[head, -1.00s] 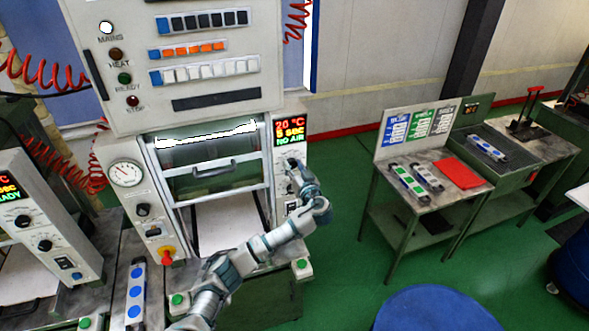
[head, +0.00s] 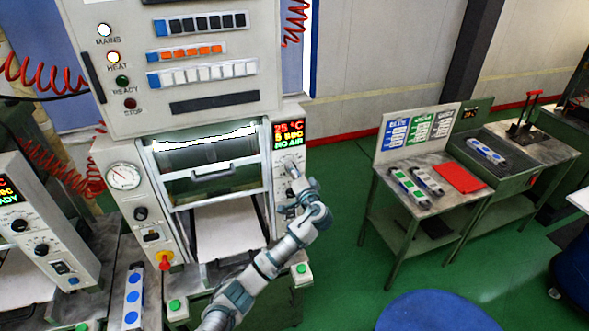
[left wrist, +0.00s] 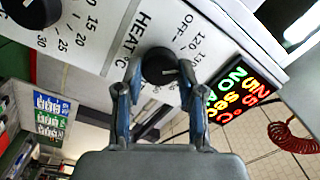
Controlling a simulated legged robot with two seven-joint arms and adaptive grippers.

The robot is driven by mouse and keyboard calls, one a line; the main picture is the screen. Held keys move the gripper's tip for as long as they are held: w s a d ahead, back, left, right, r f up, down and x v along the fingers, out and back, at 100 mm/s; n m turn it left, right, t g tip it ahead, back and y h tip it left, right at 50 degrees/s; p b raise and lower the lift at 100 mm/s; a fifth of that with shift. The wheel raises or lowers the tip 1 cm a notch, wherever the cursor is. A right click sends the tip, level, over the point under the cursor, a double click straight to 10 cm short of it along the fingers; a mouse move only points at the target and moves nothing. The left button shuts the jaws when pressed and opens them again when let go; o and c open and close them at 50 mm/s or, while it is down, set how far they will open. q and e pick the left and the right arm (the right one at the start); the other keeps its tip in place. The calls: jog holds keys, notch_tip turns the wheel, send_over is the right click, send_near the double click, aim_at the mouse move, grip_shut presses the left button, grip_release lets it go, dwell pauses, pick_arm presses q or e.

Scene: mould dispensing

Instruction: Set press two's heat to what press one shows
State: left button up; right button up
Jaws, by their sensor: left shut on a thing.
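Press two (head: 187,69) stands in the middle of the head view, its lit display (head: 289,134) reading 25 °C, a seconds line and NO AIR. Its heat knob (left wrist: 160,64) sits by the marks OFF, 120 and 130 in the left wrist view. My left gripper (head: 292,172) is shut on this knob, one finger on each side; it also shows in the left wrist view (left wrist: 158,88). Press one (head: 45,225) is at the left edge. Its display (head: 8,190) shows °C, SEC and READY, but its temperature number is cut off. My right gripper is out of view.
A lit HEAT lamp (head: 113,57) is on press two's upper panel. A second dial (left wrist: 35,10) is beside the heat knob. A side table (head: 410,170) with strips and a red cloth stands right, with green floor between.

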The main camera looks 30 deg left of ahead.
pick_arm(q)
jog(key=m, duration=0.8)
jog(key=m+p, duration=0.1)
jog(key=m, duration=1.7)
jog(key=shift+s+a+r+t+h, duration=0.1)
jog(key=shift+a+r+t+h, duration=0.2)
jog(key=shift+a+t, duration=0.1)
jog(key=shift+m, duration=0.3)
